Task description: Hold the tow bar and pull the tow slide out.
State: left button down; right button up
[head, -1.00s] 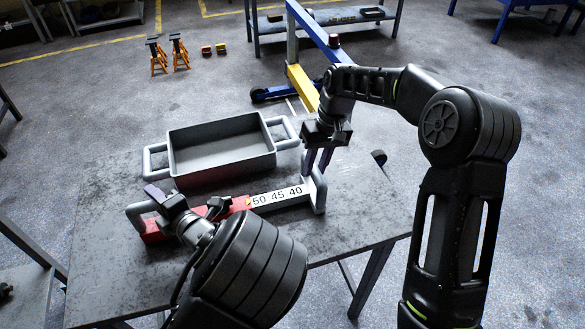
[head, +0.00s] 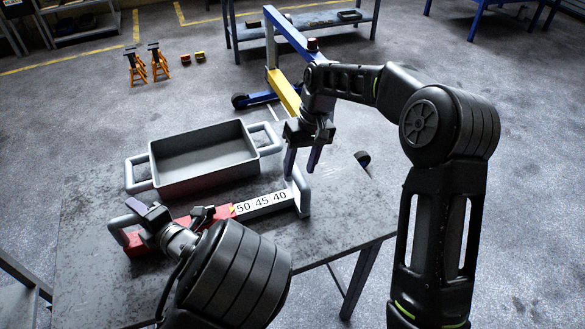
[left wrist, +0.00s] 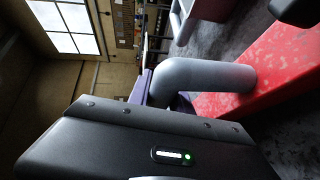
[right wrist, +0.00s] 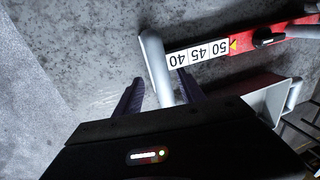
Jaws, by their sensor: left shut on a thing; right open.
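The red tow bar (head: 138,244) lies on the table with a grey loop handle (head: 116,230) at its left end. The tow slide (head: 266,203), a pale bar marked 50 45 40, sticks out of its right end and has a grey handle (head: 304,190). My left gripper (head: 140,211) is shut on the tow bar's left handle, which also shows in the left wrist view (left wrist: 205,76). My right gripper (head: 302,168) is open at the slide's handle. In the right wrist view the handle (right wrist: 156,62) runs between its spread fingers.
A grey tray (head: 205,163) with two side handles stands on the table (head: 330,215) behind the tow bar. The front right of the table is clear. A blue and yellow hoist (head: 285,90) and orange jack stands (head: 135,65) stand on the floor beyond.

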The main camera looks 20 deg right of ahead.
pick_arm(q)
jog(key=shift+d, duration=0.15)
pick_arm(e)
notch_tip(320, 180, up, 10)
jog(key=d, duration=0.2)
jog(key=shift+r, duration=0.15)
pick_arm(q)
jog(key=c, duration=1.1)
grip_release()
pick_arm(e)
jog(key=shift+d, duration=0.1)
pick_arm(q)
jog(key=shift+s, duration=0.1)
jog(key=v, duration=1.2)
